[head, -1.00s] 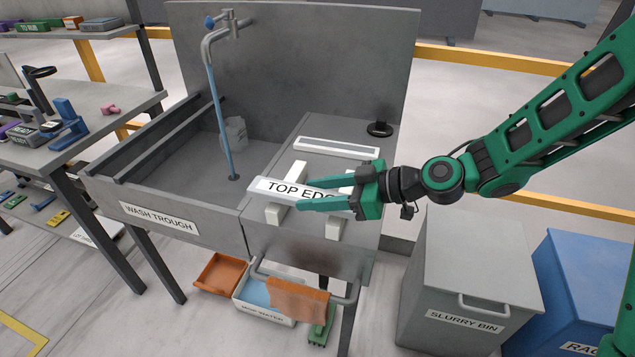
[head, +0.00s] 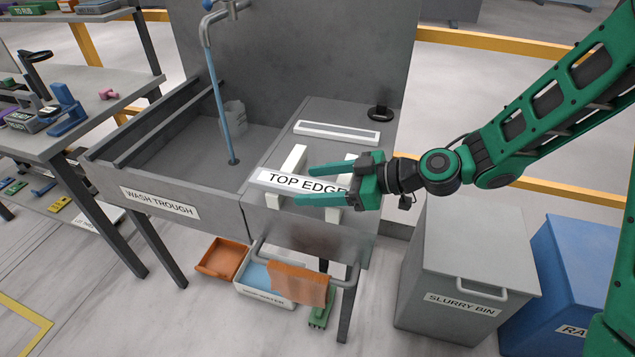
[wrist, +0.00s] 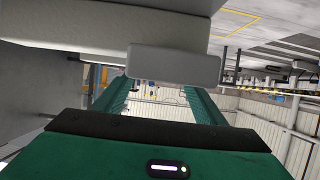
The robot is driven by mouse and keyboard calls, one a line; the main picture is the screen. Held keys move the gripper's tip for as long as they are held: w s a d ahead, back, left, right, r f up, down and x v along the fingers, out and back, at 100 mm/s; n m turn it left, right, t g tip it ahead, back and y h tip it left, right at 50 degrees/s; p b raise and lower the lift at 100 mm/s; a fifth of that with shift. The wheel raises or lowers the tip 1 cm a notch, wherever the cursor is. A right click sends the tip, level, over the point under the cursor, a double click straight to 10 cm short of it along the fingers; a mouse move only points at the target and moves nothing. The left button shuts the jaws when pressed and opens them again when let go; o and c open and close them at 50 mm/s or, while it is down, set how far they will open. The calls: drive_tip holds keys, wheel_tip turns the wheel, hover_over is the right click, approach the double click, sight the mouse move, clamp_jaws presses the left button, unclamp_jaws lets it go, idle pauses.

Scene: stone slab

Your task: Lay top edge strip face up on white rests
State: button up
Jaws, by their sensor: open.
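The top edge strip (head: 283,181) lies across the two white rests (head: 298,160) on the grey slab beside the trough. Its "TOP EDGE" lettering faces up, and its right end is partly hidden by my gripper. One finger is above and one below the lettering in the picture. In the wrist view, the open fingers (wrist: 158,95) show with a pale block in front of them; contact cannot be told.
The wash trough (head: 165,203) with a blue water stream is on the left. A white-framed bar (head: 337,132) and a black round item (head: 380,112) lie at the slab's back. An orange cloth (head: 300,284) hangs on the front rail. The slurry bin (head: 465,255) stands at right.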

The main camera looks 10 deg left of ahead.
drive_tip(key=shift+d, duration=0.15)
drive_tip(key=v, duration=1)
drive_tip(key=shift+d+r, duration=0.2)
drive_tip(key=s+d+f+m+t+h, duration=0.15)
drive_tip(key=d+m+h, duration=0.3)
drive_tip(key=d, duration=0.75)
drive_tip(key=s+d+f+m+g+h, duration=0.1)
drive_tip(key=d+f+m+h, duration=0.3)
drive_tip(key=d, duration=0.7)
drive_tip(key=s+d+r+m+g+h, duration=0.1)
drive_tip(key=s+d+r+m+h, duration=0.1)
drive_tip(key=s+d+m, duration=0.5)
drive_tip(key=s+d+r+m+h, duration=0.3)
drive_tip(key=s+d+m, duration=0.5)
drive_tip(key=s+d, duration=0.3)
drive_tip(key=shift+d+r+g, duration=0.35)
drive_tip(key=shift+d+r, duration=0.4)
drive_tip(key=shift+d, duration=0.35)
drive_tip(key=shift+w, duration=0.1)
